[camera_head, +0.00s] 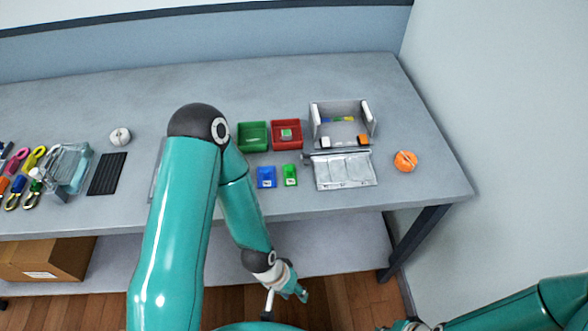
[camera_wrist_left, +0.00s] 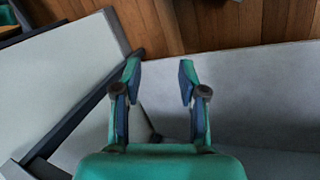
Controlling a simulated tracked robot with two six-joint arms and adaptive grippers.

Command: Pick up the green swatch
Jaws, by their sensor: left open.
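A small bright green piece with a pale mark, which looks like the green swatch (camera_head: 290,175), lies on the grey table just right of a similar blue piece (camera_head: 266,177). My left gripper (camera_head: 288,293) hangs in front of the table's front edge, below the tabletop and apart from the swatch. In the left wrist view its two fingers (camera_wrist_left: 160,72) are spread with nothing between them. The swatch does not show in that view. My right arm enters at the bottom right; its gripper is cut off at the frame edge.
A green tray (camera_head: 253,146) and a red tray (camera_head: 299,144) holding a green block (camera_head: 286,133) stand behind the swatch. An open grey box (camera_head: 347,107) and an orange round object (camera_head: 405,161) are to the right. Tools (camera_head: 18,178) lie far left.

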